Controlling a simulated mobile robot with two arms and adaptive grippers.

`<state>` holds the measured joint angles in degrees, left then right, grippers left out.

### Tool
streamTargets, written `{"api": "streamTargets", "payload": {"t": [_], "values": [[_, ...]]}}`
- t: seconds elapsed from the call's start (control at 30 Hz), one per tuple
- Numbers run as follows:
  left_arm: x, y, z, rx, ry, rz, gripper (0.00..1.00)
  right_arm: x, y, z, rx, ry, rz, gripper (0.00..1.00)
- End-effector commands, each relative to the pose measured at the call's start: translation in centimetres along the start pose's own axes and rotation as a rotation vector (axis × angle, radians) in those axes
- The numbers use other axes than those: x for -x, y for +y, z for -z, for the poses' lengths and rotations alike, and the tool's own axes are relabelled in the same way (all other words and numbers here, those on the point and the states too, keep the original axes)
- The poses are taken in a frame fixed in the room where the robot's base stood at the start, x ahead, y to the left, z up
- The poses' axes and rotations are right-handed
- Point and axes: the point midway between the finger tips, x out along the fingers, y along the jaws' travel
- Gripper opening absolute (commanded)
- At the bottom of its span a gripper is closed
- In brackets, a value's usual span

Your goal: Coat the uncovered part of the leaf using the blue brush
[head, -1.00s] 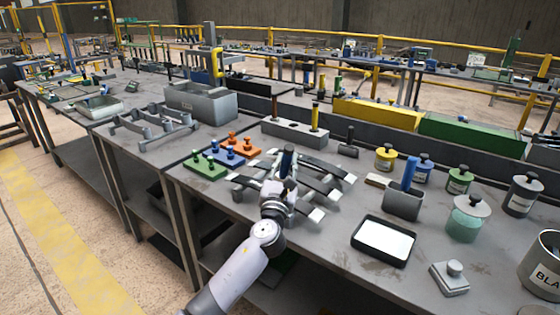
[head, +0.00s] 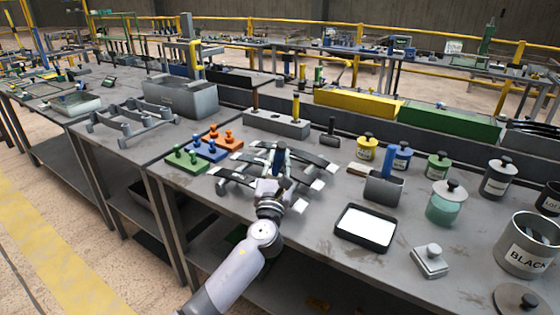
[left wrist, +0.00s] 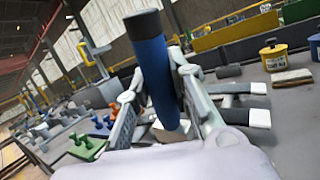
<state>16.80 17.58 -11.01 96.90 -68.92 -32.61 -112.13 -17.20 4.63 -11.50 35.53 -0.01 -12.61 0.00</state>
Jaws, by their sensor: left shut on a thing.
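My left gripper (head: 278,170) is over the rack of leaf strips and is shut on the blue brush (head: 279,152). Several dark leaf strips with white ends (head: 312,171) lie side by side on the bench, partly behind the gripper. They also show in the left wrist view (left wrist: 235,116). I cannot tell which part of a leaf is uncovered, or whether the brush touches one. My right gripper is not in view.
A black tray with a white inside (head: 366,227) lies right of the leaves. A grey holder (head: 383,188) with a blue handle stands behind it. Green, blue and orange peg plates (head: 205,148) lie to the left. Several labelled pots, including a yellow one (head: 367,148), stand at the right.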

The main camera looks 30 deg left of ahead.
Motion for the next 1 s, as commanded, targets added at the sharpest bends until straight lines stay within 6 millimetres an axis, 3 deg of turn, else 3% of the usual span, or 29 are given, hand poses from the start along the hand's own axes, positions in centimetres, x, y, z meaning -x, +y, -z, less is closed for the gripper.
{"api": "streamTargets", "payload": {"t": [0.8, 1.0], "values": [[-2.4, 4.9, 1.6, -0.003, 0.001, 0.000, 0.00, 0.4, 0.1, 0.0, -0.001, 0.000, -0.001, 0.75], [-2.4, 5.1, 1.7, -0.001, 0.002, 0.000, 0.00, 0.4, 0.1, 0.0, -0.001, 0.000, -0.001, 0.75]]}}
